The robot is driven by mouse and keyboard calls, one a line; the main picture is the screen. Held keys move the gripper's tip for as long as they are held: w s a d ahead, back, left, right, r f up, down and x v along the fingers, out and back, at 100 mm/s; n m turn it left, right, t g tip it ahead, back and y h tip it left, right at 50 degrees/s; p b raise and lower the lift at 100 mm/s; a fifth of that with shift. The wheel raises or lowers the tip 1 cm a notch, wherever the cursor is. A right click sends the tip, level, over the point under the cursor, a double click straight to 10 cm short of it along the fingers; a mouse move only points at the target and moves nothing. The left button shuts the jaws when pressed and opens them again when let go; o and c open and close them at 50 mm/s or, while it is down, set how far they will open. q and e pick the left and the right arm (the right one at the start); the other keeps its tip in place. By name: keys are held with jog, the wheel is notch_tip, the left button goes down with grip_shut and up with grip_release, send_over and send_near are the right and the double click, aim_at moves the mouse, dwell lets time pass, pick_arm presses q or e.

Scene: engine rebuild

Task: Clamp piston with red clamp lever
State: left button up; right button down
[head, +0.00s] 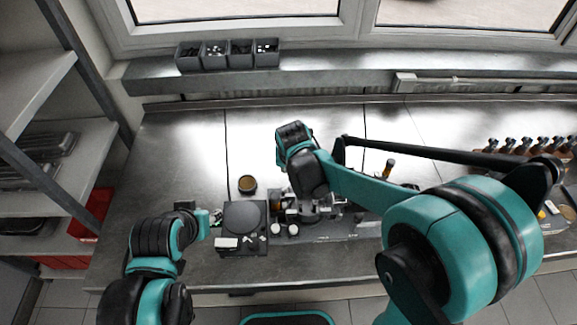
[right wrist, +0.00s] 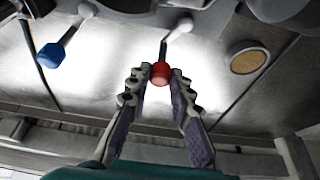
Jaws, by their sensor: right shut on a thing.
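The red clamp lever's knob (right wrist: 160,73) is between the fingertips of my right gripper (right wrist: 160,88) in the right wrist view, on a thin metal rod. The fingers are shut on it. In the head view my right wrist hangs over the metal clamping fixture (head: 312,212) and hides the red knob. I cannot make out a piston in the fixture. My left gripper (head: 205,218) is at the left edge of the dark square block (head: 240,243); its fingers are too small to read.
A blue-knobbed lever (right wrist: 50,56) stands beside the red one. A round brown-topped can (head: 247,184) is behind the block. Several pistons (head: 526,144) stand at the far right. Grey bins (head: 228,54) sit on the sill. The back left of the bench is clear.

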jog(key=shift+s+d+m+h, duration=0.25)
jog(key=shift+m+h, duration=0.15)
jog(key=shift+m, duration=0.5)
jog(key=c, duration=1.4)
grip_release()
jog(key=shift+o, duration=0.2)
jog(key=shift+r, duration=0.1)
jog(key=v, duration=1.1)
jog(key=shift+r, duration=0.4)
